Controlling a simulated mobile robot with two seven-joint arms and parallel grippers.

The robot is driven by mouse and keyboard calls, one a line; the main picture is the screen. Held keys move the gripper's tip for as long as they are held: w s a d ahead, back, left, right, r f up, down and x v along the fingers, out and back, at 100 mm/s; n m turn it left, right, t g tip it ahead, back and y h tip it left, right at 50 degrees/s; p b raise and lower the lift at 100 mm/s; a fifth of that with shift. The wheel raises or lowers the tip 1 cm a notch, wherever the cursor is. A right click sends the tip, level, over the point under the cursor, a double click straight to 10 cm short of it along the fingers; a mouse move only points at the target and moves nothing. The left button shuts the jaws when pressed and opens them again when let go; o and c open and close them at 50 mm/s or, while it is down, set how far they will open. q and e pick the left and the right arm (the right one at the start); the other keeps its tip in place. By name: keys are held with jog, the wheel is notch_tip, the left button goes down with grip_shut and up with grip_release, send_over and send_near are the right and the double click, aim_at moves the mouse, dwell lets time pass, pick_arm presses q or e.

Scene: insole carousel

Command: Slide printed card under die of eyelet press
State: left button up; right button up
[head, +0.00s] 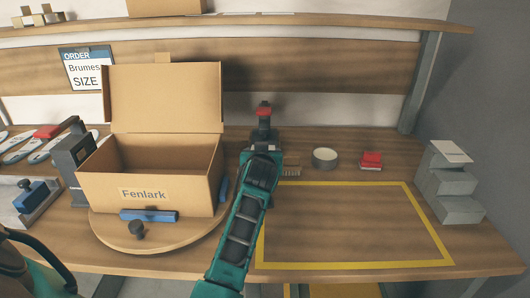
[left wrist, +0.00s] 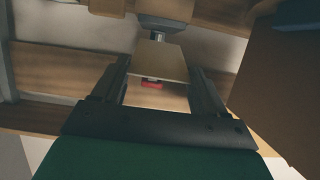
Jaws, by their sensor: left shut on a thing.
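In the head view my left gripper (head: 262,160) points toward the back of the bench. It stands in front of an upright dark tool with a red top (head: 264,112), which looks like the eyelet press. In the left wrist view the gripper (left wrist: 160,78) is shut on a flat tan card (left wrist: 158,62). I cannot tell whether the card is under the die. The gripper hides the card and the tool's lower part in the head view. My right gripper is not in view.
An open carton marked Fenlark (head: 145,193) stands on a round turntable (head: 150,240) left of my arm. A brush (head: 292,171), a round tin (head: 325,157) and a red block (head: 371,160) lie to the right. Grey steps (head: 450,190) stand far right. The yellow-outlined area (head: 350,225) is clear.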

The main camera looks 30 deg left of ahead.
pick_arm(q)
jog(key=shift+s, duration=0.1)
jog(key=shift+f+b+x, duration=0.15)
jog(key=shift+b+x, duration=0.65)
jog(key=shift+x, duration=0.55)
jog(key=shift+f+b+x, duration=0.1)
jog(key=shift+b+x, duration=0.65)
jog(key=shift+x, duration=0.6)
jog(key=shift+w+a+b, duration=0.35)
jog(key=shift+w+a, duration=0.1)
jog(key=shift+w, duration=0.25)
jog(key=shift+w+a+b, duration=0.4)
jog(key=shift+w, duration=0.3)
jog(key=shift+w+a+b, duration=0.35)
jog(key=shift+w+a, duration=0.1)
jog(key=shift+w, duration=0.25)
jog(key=shift+f, duration=0.1)
jog(key=o, duration=1.1)
